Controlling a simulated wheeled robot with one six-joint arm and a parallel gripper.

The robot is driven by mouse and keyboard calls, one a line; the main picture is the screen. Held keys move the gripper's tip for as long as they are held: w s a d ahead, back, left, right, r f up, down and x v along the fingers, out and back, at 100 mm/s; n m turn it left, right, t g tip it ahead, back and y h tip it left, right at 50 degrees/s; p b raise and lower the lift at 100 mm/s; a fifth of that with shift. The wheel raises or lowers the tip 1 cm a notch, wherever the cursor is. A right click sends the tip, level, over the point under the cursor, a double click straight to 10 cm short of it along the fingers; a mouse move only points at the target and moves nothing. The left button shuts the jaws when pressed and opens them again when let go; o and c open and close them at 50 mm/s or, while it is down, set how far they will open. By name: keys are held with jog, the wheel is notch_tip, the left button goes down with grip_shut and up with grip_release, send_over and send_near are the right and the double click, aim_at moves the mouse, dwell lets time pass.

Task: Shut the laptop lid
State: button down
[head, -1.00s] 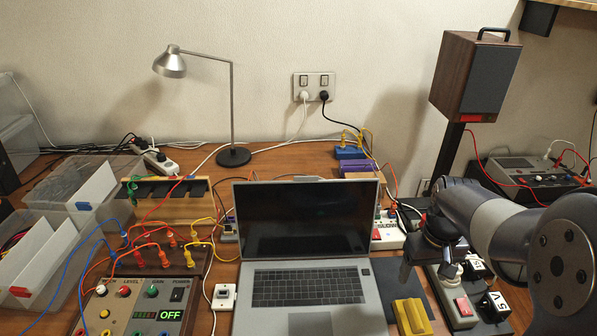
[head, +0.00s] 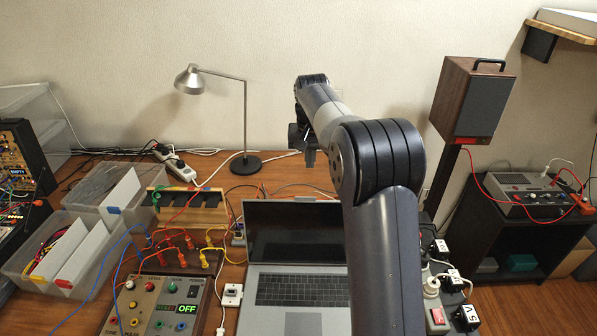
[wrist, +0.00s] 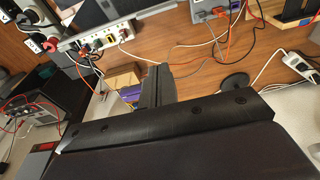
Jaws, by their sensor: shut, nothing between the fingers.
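The grey laptop stands open on the wooden bench, its dark-screened lid (head: 290,228) raised and its keyboard base (head: 298,290) facing me. My arm hides the right part of the lid and base. My gripper (head: 309,160) is shut and empty, above and beyond the lid's top edge in the head view, apart from it. In the wrist view the shut fingers (wrist: 156,82) point down toward the bench behind the laptop. Part of what looks like the laptop (wrist: 100,14) shows at the top there.
A desk lamp (head: 245,164) stands at the back, left of my gripper. A multi-socket strip (wrist: 98,40) with plugs and cables lies near the fingers in the wrist view. A power unit (head: 160,300) with leads sits left of the laptop. A speaker (head: 475,100) stands at right.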

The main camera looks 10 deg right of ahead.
notch_tip(320, 180, down, 8)
jog(key=s+p, duration=0.2)
jog(key=shift+s+a+f+p, duration=0.15)
jog(key=shift+s+a+p, duration=0.05)
jog(key=shift+s+p, duration=0.1)
dwell(0.5)
